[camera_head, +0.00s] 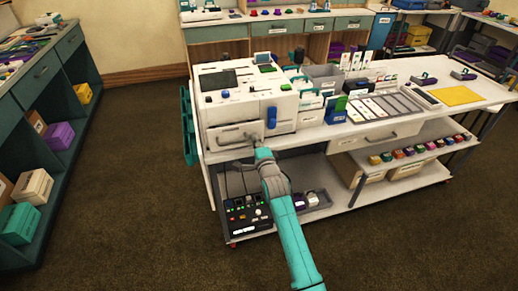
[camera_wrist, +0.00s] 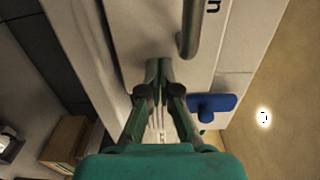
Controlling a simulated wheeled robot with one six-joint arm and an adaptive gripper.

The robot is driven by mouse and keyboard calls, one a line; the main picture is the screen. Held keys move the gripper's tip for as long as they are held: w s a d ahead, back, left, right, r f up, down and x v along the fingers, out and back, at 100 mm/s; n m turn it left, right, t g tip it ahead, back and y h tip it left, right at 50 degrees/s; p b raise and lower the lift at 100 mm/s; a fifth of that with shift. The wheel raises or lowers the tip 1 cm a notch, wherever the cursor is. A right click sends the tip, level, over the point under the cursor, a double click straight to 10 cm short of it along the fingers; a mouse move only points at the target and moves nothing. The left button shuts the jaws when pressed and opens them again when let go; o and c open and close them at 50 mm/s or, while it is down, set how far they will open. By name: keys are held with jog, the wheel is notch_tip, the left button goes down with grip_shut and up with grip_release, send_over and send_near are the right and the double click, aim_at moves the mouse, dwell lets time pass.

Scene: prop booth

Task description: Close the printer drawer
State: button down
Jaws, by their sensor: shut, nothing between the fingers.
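The printer (camera_head: 228,84) is a bulky white machine with a dark screen at the left end of the white work table. Its drawer (camera_head: 228,137) is a low pale front with a grey bar handle, facing me. How far the drawer stands out is hard to tell. My gripper (camera_head: 254,140) is at the right part of the drawer front. In the wrist view my gripper (camera_wrist: 158,66) is shut and empty, its fingertips at or very close to the pale drawer front (camera_wrist: 125,45), beside the handle (camera_wrist: 189,35). Contact cannot be made out.
A blue lever (camera_wrist: 212,103) sticks out of the printer close beside my fingers. A lower shelf holds a black control box (camera_head: 247,212) under the drawer. Holders and trays (camera_head: 385,104) fill the table to the right. The floor (camera_head: 140,190) at left is clear.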

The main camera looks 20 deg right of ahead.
jog(key=shift+w, duration=0.85)
jog(key=shift+w+r, duration=0.15)
